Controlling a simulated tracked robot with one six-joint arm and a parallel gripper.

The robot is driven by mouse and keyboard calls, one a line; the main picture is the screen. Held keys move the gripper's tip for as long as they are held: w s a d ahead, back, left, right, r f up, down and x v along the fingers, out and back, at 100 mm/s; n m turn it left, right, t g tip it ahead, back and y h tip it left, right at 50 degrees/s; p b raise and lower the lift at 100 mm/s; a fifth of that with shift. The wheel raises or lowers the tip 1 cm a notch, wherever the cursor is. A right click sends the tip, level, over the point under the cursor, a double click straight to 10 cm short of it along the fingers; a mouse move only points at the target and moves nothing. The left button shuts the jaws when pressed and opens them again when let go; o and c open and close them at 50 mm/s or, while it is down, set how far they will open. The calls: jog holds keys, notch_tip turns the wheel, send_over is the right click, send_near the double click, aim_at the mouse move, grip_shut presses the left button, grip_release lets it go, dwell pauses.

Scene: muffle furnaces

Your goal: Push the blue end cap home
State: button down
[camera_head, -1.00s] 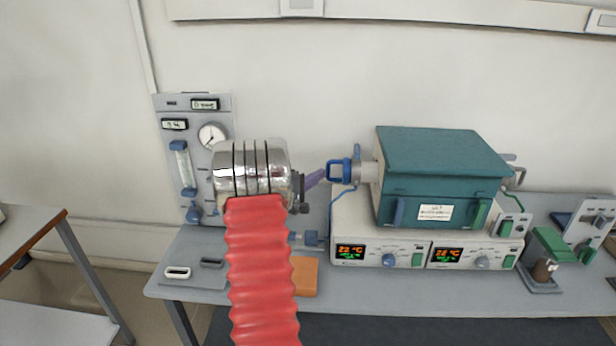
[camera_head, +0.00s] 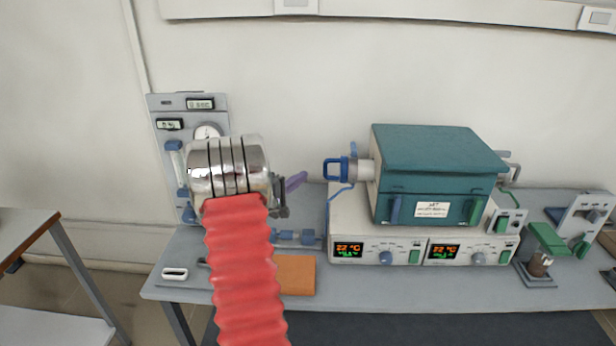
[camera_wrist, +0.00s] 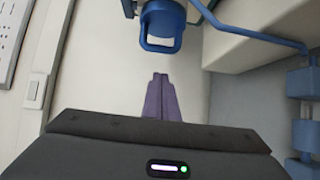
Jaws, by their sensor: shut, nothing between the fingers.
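The blue end cap (camera_head: 341,170) is at the left end of the tube that sticks out of the teal furnace (camera_head: 440,165). A short length of grey tube (camera_head: 364,170) shows between cap and furnace. In the wrist view the blue cap (camera_wrist: 162,24) is at the top, straight beyond my fingertips. My gripper (camera_head: 297,181) points right at the cap from the left, with a clear gap between them. In the wrist view its purple fingers (camera_wrist: 160,84) are together and empty. How far the cap is seated cannot be told.
A gas panel (camera_head: 190,125) with gauge and flow tube stands behind my arm. Blue fittings (camera_head: 298,237) and an orange block (camera_head: 294,275) lie below my gripper on the bench. A blue line (camera_wrist: 240,28) runs from the cap. A green-topped stand (camera_head: 545,245) is at the right.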

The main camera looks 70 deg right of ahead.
jog(key=v, duration=0.8)
jog(key=shift+w+r, duration=0.1)
dwell(0.5)
